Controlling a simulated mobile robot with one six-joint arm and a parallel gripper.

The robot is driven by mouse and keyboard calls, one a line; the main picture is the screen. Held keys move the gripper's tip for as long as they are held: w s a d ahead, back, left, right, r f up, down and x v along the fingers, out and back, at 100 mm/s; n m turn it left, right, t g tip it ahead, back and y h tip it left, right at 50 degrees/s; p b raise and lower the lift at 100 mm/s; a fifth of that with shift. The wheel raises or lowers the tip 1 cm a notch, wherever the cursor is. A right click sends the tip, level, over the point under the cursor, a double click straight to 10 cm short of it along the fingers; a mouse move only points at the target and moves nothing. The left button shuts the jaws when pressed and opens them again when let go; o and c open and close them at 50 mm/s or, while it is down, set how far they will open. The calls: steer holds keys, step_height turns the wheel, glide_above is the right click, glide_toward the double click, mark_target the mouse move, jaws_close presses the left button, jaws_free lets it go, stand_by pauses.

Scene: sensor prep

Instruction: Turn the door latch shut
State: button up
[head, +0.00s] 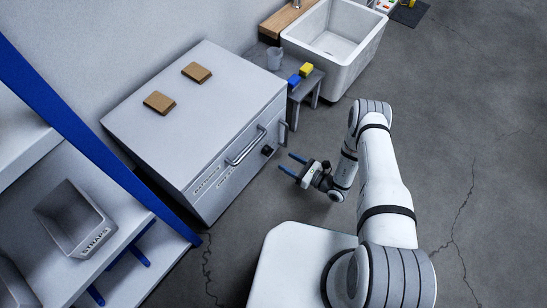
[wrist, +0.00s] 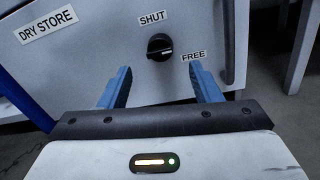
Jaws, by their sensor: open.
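The door latch is a round black knob (wrist: 160,47) on the pale grey front of the dry store cabinet. A SHUT label (wrist: 152,17) sits above it and a FREE label (wrist: 193,55) at its lower right. A pale mark on the knob points right, towards the FREE side. The knob also shows in the head view (head: 267,150), near the right end of the front. My gripper (head: 285,162) is open and empty, with its two blue fingers pointing at the cabinet front. In the wrist view the knob appears above and between the fingertips (wrist: 160,72), apart from them.
A bar handle (head: 246,146) is left of the knob, and an upright handle (head: 283,136) is on its right. A small grey table (head: 312,80) with blue and yellow blocks stands beyond. A shelf with a blue post (head: 90,140) is at left.

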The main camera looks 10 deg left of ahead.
mark_target(268, 151)
steer(key=b+x, duration=0.2)
steer(key=x, duration=0.5)
steer(key=shift+a+f, duration=0.2)
steer(key=shift+a, duration=0.15)
steer(key=shift+w, duration=0.1)
steer(key=c, duration=1)
steer(key=shift+o, duration=0.2)
